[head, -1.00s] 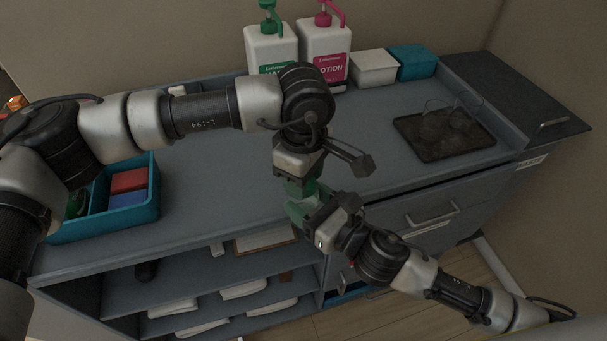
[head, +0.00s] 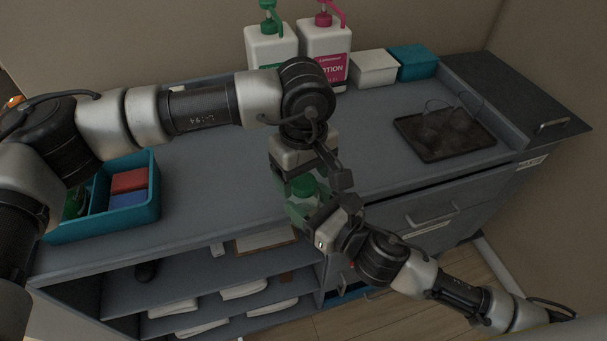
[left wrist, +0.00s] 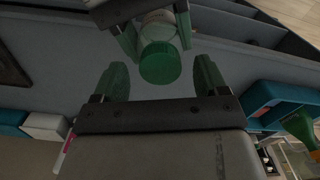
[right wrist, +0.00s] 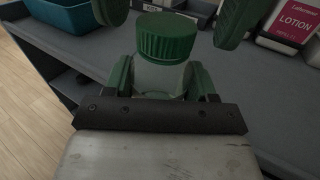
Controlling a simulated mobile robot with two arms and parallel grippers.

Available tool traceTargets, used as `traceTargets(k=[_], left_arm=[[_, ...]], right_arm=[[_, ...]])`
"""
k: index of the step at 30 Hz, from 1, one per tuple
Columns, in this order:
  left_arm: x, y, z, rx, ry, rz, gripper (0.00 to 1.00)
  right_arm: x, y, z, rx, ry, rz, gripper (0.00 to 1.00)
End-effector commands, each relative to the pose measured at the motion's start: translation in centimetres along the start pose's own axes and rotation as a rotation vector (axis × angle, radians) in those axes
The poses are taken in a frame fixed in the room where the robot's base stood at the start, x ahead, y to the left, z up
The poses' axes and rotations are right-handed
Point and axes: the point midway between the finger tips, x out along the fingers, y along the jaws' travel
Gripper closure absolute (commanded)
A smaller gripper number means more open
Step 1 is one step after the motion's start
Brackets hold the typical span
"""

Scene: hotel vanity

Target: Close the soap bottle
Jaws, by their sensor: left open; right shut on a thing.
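The soap bottle (right wrist: 160,78) is small and clear, with a ribbed green cap (right wrist: 167,37) on its top. My right gripper (right wrist: 160,75) is shut around the bottle's body and holds it upright in front of the counter edge. In the head view the bottle is partly hidden between the two grippers, and its cap (head: 303,186) shows green. My left gripper (left wrist: 160,72) is open, its green fingers on either side of the cap and apart from it. How tightly the cap sits cannot be told.
A teal divided bin (head: 150,213) stands at the counter's left. Two pump bottles, green (head: 270,48) and pink (head: 325,45), stand at the back beside a white box (head: 373,69) and a teal box (head: 413,63). A dark tray (head: 470,150) lies right. The counter's middle is clear.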

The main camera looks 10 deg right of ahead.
Motion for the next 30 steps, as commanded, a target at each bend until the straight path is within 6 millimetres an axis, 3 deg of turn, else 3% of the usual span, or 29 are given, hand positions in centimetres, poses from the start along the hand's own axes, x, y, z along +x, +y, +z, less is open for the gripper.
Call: traceTargets(k=[15, 21, 30], left_arm=[[-9.8, 0.1, -0.1, 0.000, 0.003, 0.003, 0.26], [-11.2, 0.0, 0.0, 0.001, 0.001, 0.001, 0.26], [-11.3, 0.0, 0.0, 0.001, 0.001, 0.001, 0.26]], right_arm=[[0.0, 0.0, 0.0, 0.000, -0.001, 0.000, 1.00], [0.0, 0.0, 0.0, 0.000, -0.001, 0.000, 1.00], [0.0, 0.0, 0.0, 0.000, -0.001, 0.000, 1.00]])
